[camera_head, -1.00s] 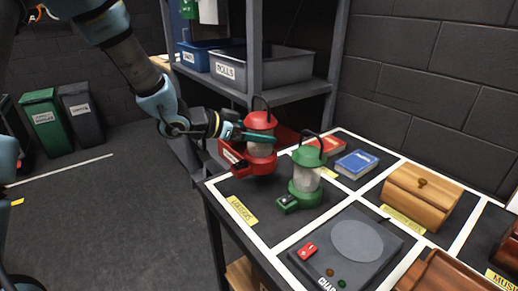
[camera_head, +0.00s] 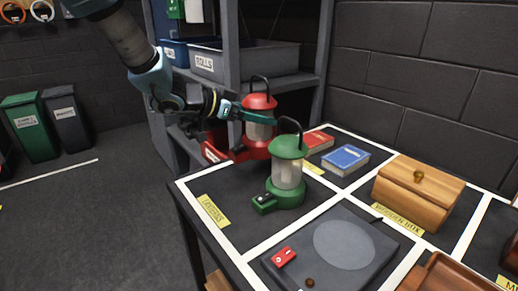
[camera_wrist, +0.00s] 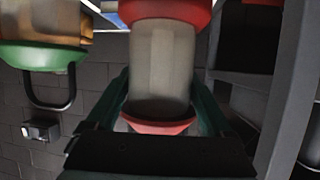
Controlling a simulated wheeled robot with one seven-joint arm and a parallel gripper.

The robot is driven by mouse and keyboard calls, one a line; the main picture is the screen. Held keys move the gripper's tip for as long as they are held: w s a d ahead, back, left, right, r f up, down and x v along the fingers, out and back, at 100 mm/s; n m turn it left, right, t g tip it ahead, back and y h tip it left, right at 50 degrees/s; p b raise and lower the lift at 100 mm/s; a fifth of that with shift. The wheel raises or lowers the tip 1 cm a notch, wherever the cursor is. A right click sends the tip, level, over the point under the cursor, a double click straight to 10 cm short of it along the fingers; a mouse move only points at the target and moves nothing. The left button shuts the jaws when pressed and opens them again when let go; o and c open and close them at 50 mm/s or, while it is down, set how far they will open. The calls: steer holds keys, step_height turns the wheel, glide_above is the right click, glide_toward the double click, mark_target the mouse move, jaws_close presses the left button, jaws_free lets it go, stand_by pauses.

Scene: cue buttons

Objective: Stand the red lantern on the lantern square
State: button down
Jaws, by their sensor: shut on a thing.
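My gripper (camera_head: 262,118) is shut on the red lantern (camera_head: 259,101), with its teal fingers across the pale body. In the wrist view the red lantern (camera_wrist: 160,65) fills the middle, between the two fingers. In the head view it is upright, behind and a little left of the green lantern (camera_head: 287,147), which partly hides it. I cannot tell how far its base is from the table. The lantern square (camera_head: 234,190) is the white-taped area at the table's left corner, with a yellow label (camera_head: 214,210). The green lantern stands in its right part.
A red bin (camera_head: 214,146) is behind the held lantern, by the grey shelf post (camera_head: 232,50). Red (camera_head: 318,141) and blue (camera_head: 345,158) books, a wooden box (camera_head: 418,190) and a grey device (camera_head: 330,250) occupy neighbouring squares. The lantern square's left part is bare.

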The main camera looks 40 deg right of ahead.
mark_target(247, 134)
steer(key=shift+f, duration=2.9)
steer(key=shift+f, duration=0.15)
jaws_free()
steer(key=shift+w+a+r, duration=0.1)
steer(key=shift+a+r, duration=0.1)
steer(key=v, duration=1.1)
steer(key=shift+a, duration=0.3)
